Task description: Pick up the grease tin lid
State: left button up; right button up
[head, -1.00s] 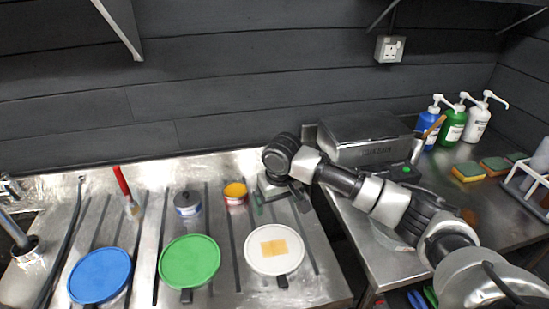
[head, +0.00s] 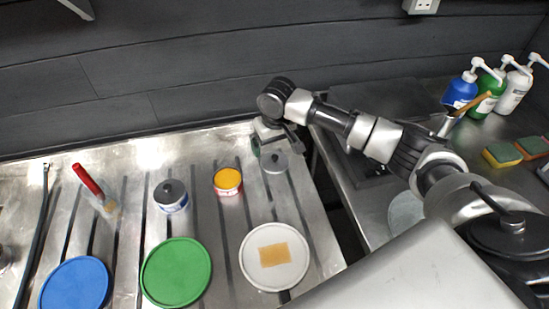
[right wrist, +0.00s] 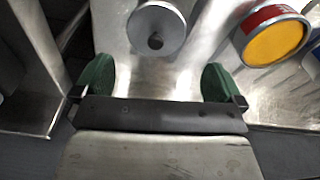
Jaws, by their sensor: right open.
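The grease tin lid, a round grey metal disc with a dark knob, lies flat on the ribbed steel drainboard; it shows in the head view (head: 275,163) and at the top of the right wrist view (right wrist: 158,28). An open tin (head: 228,182) with a red and white label and yellow contents stands to its left; it also shows in the right wrist view (right wrist: 274,37). My right gripper (right wrist: 159,80) is open and empty, its green-padded fingers apart, with the lid ahead of the gap between them. My left gripper is out of view.
Pump bottles (head: 487,92) and sponges (head: 503,154) stand on the right counter. A gap separates the two surfaces.

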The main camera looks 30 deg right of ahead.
aim_at(275, 157)
jog(key=shift+w+d+f+p, duration=0.15)
jog(key=shift+f+p, duration=0.05)
jog(key=shift+f, duration=1.5)
jog(key=shift+w+d+f+p, duration=0.15)
jog(key=shift+f+p, duration=0.05)
jog(key=shift+f, duration=1.5)
jog(key=shift+c, duration=0.2)
jog(key=c, duration=0.7)
